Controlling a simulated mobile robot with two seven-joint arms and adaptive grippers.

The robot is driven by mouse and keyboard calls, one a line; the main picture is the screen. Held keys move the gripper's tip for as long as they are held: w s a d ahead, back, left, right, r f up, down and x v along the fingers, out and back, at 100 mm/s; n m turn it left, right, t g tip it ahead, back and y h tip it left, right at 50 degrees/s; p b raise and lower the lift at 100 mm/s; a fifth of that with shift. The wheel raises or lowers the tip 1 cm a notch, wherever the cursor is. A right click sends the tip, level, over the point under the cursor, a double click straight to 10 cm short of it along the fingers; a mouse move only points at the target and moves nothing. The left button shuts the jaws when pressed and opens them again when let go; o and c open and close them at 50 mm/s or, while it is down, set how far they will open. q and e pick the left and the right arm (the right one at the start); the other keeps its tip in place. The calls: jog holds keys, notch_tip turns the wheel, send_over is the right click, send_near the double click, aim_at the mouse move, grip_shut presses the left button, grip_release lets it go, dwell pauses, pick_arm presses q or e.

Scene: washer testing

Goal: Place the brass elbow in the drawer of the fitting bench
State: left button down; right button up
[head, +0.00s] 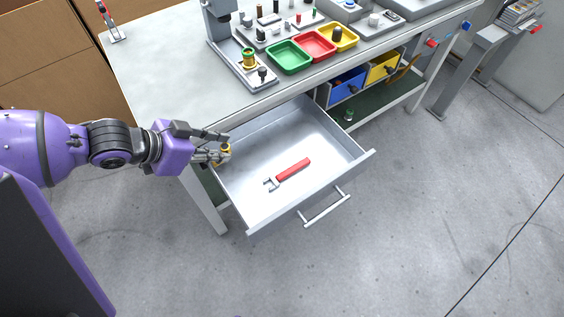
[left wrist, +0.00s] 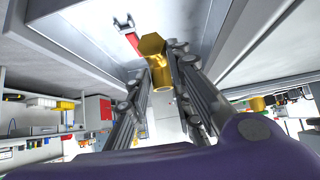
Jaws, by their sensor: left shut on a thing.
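The brass elbow (left wrist: 158,62) is a gold-coloured fitting with a hexagonal end, held between the two fingers of my left gripper (head: 222,150). In the head view only a small part of the elbow (head: 226,148) shows between the fingertips. The gripper is at the left side of the open drawer (head: 252,207), close to its left wall; its exact height there is hard to tell. The drawer is pulled out of the fitting bench (head: 150,75). My right gripper is in neither view.
A red-handled wrench (head: 293,170) lies in the middle of the drawer. Bare drawer floor surrounds it. Green (head: 289,57), red (head: 315,45) and yellow (head: 338,37) trays stand on the bench top. Blue (head: 347,86) and yellow bins sit on the lower shelf.

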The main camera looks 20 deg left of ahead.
pick_arm(q)
jog(key=d+x, duration=0.1)
jog(key=x, duration=0.4)
jog(key=r+b+x, duration=0.1)
jog(key=x, duration=0.3)
jog(key=d+r+b+x, duration=0.1)
jog(key=x, duration=0.4)
jog(key=shift+w+d+f, duration=0.25)
jog(key=shift+w+d, duration=0.2)
jog(key=shift+d, duration=0.05)
jog(key=shift+b+x, duration=0.3)
jog(key=shift+x, duration=0.55)
notch_tip(320, 180, down, 3)
jog(key=shift+d+r, duration=0.1)
jog(key=shift+r, duration=0.1)
jog(key=shift+f, duration=0.35)
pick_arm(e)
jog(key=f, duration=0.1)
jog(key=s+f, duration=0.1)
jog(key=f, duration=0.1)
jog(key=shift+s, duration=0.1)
pick_arm(q)
jog(key=shift+f, duration=0.15)
jog(key=c, duration=1.6)
grip_release()
jog(key=shift+o, duration=0.2)
